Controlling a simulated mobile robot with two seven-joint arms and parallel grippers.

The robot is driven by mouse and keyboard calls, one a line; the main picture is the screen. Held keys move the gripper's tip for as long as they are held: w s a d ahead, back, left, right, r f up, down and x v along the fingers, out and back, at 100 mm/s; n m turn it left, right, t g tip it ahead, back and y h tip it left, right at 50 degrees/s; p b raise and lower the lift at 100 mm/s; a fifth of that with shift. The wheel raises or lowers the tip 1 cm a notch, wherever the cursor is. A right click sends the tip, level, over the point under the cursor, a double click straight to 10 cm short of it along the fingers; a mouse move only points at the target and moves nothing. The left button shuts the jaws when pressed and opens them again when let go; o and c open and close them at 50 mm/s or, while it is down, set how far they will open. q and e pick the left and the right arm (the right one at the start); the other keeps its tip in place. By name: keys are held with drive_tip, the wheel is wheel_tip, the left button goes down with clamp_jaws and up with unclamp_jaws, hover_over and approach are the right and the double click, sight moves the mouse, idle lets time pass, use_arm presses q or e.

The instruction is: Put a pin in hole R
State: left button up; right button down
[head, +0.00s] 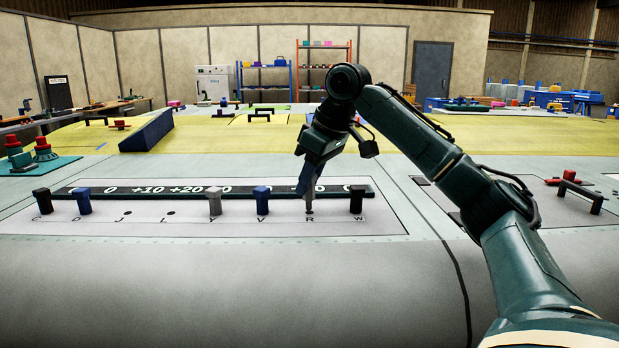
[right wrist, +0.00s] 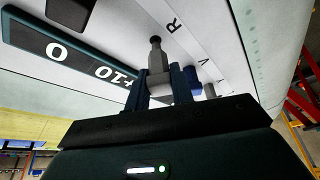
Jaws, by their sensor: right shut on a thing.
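My right gripper (head: 307,192) is above the marked strip (head: 185,230) at the letter R. It is shut on a grey pin (right wrist: 157,76), which shows between the fingers (right wrist: 164,90) in the right wrist view. The pin's narrow dark end points at the plate near the R. In the head view only a small part of the pin (head: 309,207) shows below the fingers. Hole R is hidden at the pin's end, and I cannot tell whether the tip is in it. My left gripper is not in view.
A blue pin (head: 262,200) stands at V and a grey pin (head: 214,202) at Y, left of my gripper. A black pin (head: 357,198) stands close on the right at W. More pins stand at C and D. A dark number bar (head: 130,190) runs behind the row.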

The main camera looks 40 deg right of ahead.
drive_tip(key=shift+r, duration=0.1)
drive_tip(key=shift+f, duration=0.2)
drive_tip(key=shift+f+b, duration=0.4)
drive_tip(key=shift+f, duration=0.85)
drive_tip(key=c, duration=1.1)
unclamp_jaws()
drive_tip(key=shift+s, duration=0.1)
